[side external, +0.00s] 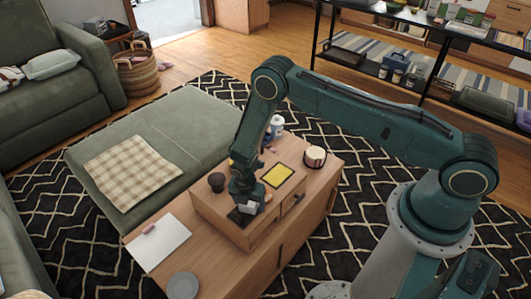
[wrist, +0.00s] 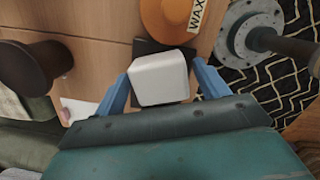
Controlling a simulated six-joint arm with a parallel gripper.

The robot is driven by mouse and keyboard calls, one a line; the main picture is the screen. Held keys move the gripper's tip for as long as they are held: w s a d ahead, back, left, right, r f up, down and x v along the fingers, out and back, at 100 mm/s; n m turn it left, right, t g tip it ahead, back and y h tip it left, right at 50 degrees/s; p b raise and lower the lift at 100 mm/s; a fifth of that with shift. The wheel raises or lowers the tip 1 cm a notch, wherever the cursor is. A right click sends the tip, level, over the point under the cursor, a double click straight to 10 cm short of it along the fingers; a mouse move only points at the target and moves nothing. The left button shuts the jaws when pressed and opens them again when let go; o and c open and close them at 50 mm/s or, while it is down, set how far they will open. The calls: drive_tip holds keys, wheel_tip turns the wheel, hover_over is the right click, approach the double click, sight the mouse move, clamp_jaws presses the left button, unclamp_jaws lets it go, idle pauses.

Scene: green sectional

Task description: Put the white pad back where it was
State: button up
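A small white block-like pad (wrist: 158,78) sits between the two blue fingers of my gripper (wrist: 160,72) in the wrist view. The fingers are close to its left and right sides. I cannot tell whether they press on it. In the side view, the white pad (side external: 251,207) shows just under my gripper (side external: 246,203), at the near left end of the wooden riser (side external: 232,237). A dark square (side external: 238,217) lies on the riser beneath, and its edges show behind the pad in the wrist view (wrist: 148,45).
A dark cup (side external: 216,182) stands left of my gripper. A yellow-topped pad (side external: 278,175) and a round jar (side external: 315,157) are to the right. In the wrist view, an orange round item marked WAX (wrist: 168,17) lies close beyond the pad. White paper (side external: 160,243) lies on the table.

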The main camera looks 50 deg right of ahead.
drive_tip(key=shift+r, duration=0.15)
wheel_tip(320, 180, up, 12)
drive_tip(key=a, duration=0.1)
drive_tip(key=shift+s+a, duration=0.15)
drive_tip(key=shift+s, duration=0.1)
idle(0.7)
idle(0.5)
drive_tip(key=s+d+r+m+t, duration=0.15)
drive_tip(key=r+m, duration=0.25)
drive_tip(key=r, duration=0.6)
drive_tip(key=s+d+r+m+y, duration=0.1)
drive_tip(key=s+r+m, duration=0.2)
drive_tip(key=r, duration=0.6)
drive_tip(key=s+d+r+m+t, duration=0.15)
drive_tip(key=r+m, duration=0.25)
drive_tip(key=r, duration=0.6)
drive_tip(key=s+d+r+m, duration=0.1)
drive_tip(key=s+r+m, duration=0.2)
drive_tip(key=s, duration=0.4)
drive_tip(key=s+d+r+m+t, duration=0.1)
drive_tip(key=s+r+m, duration=0.3)
drive_tip(key=s, duration=0.3)
drive_tip(key=s+d+r+m+t, duration=0.1)
drive_tip(key=s+r+m, duration=0.3)
drive_tip(key=s, duration=0.4)
drive_tip(key=shift+d+r, duration=0.25)
drive_tip(key=shift+d, duration=0.05)
